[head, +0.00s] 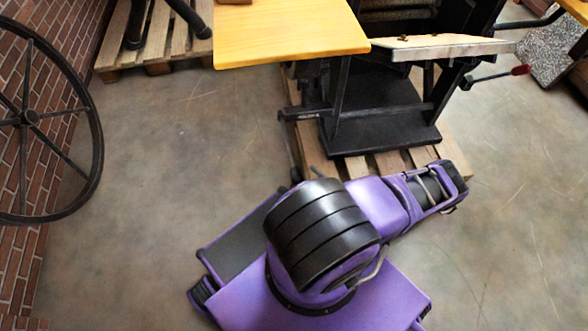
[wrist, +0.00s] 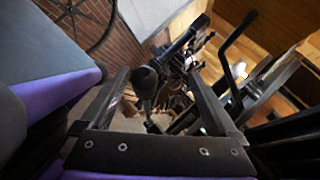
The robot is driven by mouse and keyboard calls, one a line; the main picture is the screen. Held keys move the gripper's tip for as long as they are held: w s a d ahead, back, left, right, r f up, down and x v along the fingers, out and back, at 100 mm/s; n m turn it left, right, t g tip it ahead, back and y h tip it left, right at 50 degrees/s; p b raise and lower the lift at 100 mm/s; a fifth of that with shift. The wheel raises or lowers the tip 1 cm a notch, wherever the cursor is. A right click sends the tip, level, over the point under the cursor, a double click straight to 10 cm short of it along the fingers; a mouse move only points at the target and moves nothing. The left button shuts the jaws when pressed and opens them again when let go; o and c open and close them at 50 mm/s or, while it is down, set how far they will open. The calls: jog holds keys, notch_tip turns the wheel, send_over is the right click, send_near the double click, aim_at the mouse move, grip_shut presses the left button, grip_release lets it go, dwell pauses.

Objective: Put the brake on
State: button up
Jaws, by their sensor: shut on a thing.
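In the wrist view, the two dark fingers of my gripper (wrist: 157,78) reach forward from the palm. A lever's rounded black knob (wrist: 145,78) is between them, nearer the left finger, and my gripper is shut on this lever. A paler shaft runs on below the knob. In the head view, a thin grey rod (head: 289,145) stands at the press's left side, beside the pallet. I cannot tell for sure that it is the same lever. My gripper does not show clearly in the head view, where my arm hides part of the floor.
The black press (head: 380,135) stands on a wooden pallet (head: 395,165). A yellow wooden tabletop (head: 290,35) overhangs at its left. A red-tipped handle (head: 520,70) sticks out to the right. A large spoked wheel (head: 97,130) is by the brick wall. Floor is clear at left and right.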

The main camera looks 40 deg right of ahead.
jog(key=s+d, duration=0.1)
jog(key=s, duration=0.6)
jog(key=shift+s+d, duration=0.15)
jog(key=shift+s, duration=0.1)
